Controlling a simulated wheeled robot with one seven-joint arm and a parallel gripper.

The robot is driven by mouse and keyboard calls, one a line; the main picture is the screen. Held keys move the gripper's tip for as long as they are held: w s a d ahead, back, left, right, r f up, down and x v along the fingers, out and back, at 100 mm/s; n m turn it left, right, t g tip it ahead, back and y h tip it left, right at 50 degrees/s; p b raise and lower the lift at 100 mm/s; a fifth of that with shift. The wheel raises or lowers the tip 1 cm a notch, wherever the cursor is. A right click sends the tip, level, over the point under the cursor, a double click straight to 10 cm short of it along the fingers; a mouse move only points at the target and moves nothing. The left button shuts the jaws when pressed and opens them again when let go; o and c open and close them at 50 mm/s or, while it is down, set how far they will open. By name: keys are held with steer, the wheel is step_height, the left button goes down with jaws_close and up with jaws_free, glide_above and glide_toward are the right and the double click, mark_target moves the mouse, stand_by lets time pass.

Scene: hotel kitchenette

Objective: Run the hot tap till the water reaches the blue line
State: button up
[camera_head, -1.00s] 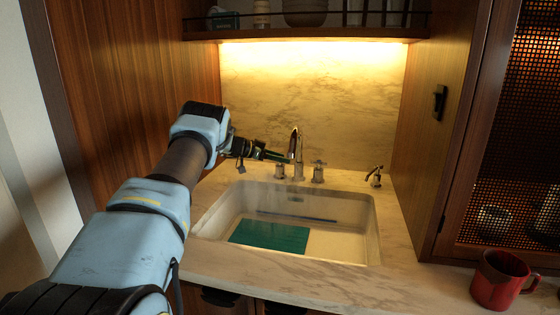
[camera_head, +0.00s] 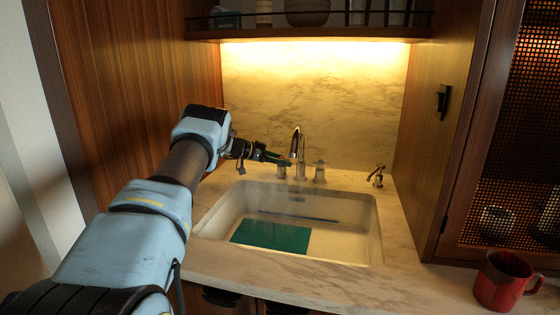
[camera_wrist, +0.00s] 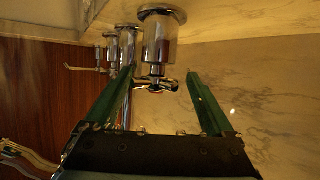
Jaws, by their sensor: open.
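The chrome hot tap handle, with a red mark, hangs between my fingers in the wrist view (camera_wrist: 156,86); in the head view it is the left handle (camera_head: 281,172). My gripper (camera_head: 284,161) is open around it in the wrist view (camera_wrist: 160,74), with gaps beside both green fingers. Contact cannot be told. The curved spout (camera_head: 297,143) stands right of it. The white sink (camera_head: 374,225) has a dark blue line (camera_head: 300,217) along its inner back wall. A faint haze hangs over the basin's left part. I cannot make out a stream or a water level.
A green sheet (camera_head: 270,236) lies at the sink's bottom left. A second tap handle (camera_head: 320,172) and a small dispenser (camera_head: 377,176) stand to the right. A red mug (camera_head: 503,282) is on the counter's right. A shelf (camera_head: 310,34) hangs above.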

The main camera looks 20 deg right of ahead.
steer(key=b+v, duration=0.2)
steer(key=v, duration=0.5)
steer(key=shift+a+b, duration=0.3)
steer(key=shift+b, duration=0.1)
